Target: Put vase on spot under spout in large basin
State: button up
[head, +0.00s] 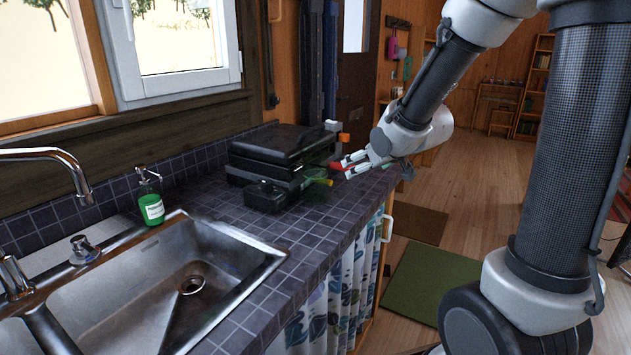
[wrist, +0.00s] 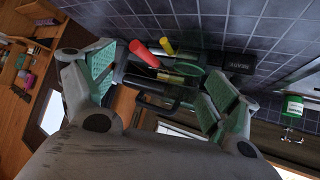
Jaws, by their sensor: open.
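A see-through green vessel, which looks like the vase (head: 317,189), stands on the tiled counter, with a red piece and a yellow piece showing at it. In the wrist view the green glass (wrist: 188,72) shows beyond the fingers, with the red and yellow pieces near it. My gripper (head: 345,168) is open beside it, on its right in the head view. In the wrist view my gripper (wrist: 155,88) has its two green-padded fingers spread, with nothing clearly held. The large metal basin (head: 135,280) is at lower left, with the curved chrome spout (head: 70,160) at the left edge.
A black appliance (head: 280,145) stands behind the vessel, with a smaller black box (head: 266,197) in front. A green soap bottle (head: 151,207) stands behind the basin. Bare tiled counter (head: 290,230) lies between basin and vessel.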

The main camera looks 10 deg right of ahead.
aim_at(315, 175)
jog(key=w+a+f+y, duration=0.1)
jog(key=w+a+f, duration=0.1)
jog(key=w+a+f+n+t+y, duration=0.1)
jog(key=w+a, duration=0.1)
jog(key=a, duration=0.1)
jog(key=w+a+f+t+y, duration=0.1)
jog(key=w+a+f, duration=0.1)
jog(key=shift+w+a+f+n+y, duration=0.2)
jog(key=shift+w+f+n+y, duration=0.1)
jog(key=shift+f+n+y, duration=0.1)
jog(key=x, duration=0.7)
jog(key=shift+w+a, duration=0.2)
jog(key=shift+w, duration=0.15)
jog(key=c, duration=1.4)
jog(key=shift+c, duration=0.8)
jog(key=shift+r, duration=0.1)
jog(key=shift+r, duration=0.1)
